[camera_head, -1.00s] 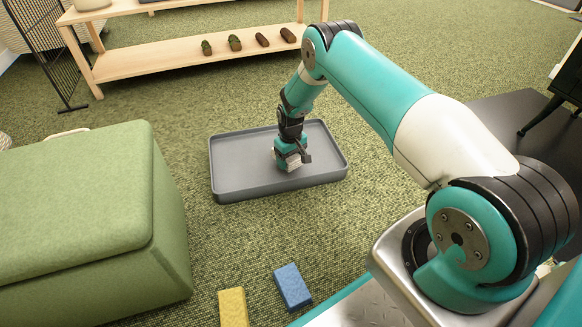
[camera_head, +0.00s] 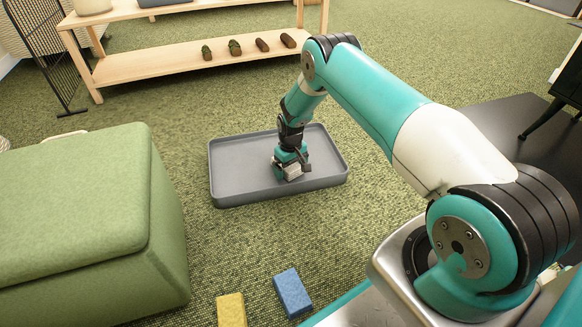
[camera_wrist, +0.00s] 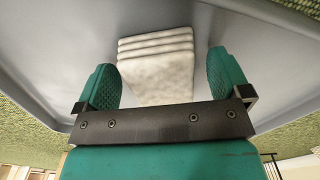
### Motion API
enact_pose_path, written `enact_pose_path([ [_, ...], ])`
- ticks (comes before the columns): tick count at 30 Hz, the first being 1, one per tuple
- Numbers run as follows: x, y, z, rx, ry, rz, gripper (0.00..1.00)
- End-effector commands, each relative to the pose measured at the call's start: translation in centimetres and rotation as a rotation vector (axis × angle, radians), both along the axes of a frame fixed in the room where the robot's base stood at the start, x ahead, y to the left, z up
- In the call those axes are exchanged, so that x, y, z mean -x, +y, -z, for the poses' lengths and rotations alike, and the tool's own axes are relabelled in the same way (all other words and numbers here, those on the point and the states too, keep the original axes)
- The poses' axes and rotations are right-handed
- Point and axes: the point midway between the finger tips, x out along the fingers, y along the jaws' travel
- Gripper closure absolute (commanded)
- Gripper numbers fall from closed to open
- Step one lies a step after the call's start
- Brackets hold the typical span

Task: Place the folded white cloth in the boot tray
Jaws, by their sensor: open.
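The folded white cloth (camera_wrist: 157,66) lies between my gripper's two teal fingers in the wrist view, with a gap on each side. In the head view the cloth (camera_head: 293,172) is partly hidden by my gripper (camera_head: 291,170). The gripper is open, with its fingers low around the cloth and apart from it. It also shows in the wrist view (camera_wrist: 165,80). The grey boot tray (camera_head: 232,175) lies on the green carpet, and the cloth appears to rest on its floor. The tray (camera_wrist: 60,50) fills most of the wrist view behind the cloth.
A green ottoman (camera_head: 75,215) stands left of the tray. A yellow block (camera_head: 231,310) and a blue block (camera_head: 292,293) lie on the carpet in front. A wooden shelf (camera_head: 165,62) with several small brown and green items stands behind. Carpet around the tray is clear.

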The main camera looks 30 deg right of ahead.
Motion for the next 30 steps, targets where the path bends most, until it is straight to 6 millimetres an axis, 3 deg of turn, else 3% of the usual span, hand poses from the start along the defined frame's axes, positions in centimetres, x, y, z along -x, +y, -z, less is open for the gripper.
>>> enact_pose_path([
  [12, -0.1, 0.0, -9.1, 0.000, -0.002, 0.000, 0.05],
  [20, -0.1, 0.1, -11.9, 0.000, -0.002, -0.001, 0.05],
  [23, -0.3, 0.9, -13.8, -0.009, -0.010, -0.012, 0.05],
  [26, -0.4, 3.2, -18.2, -0.035, -0.028, -0.043, 0.05],
  [30, 1.5, 8.3, -27.4, -0.094, -0.055, -0.112, 0.05],
])
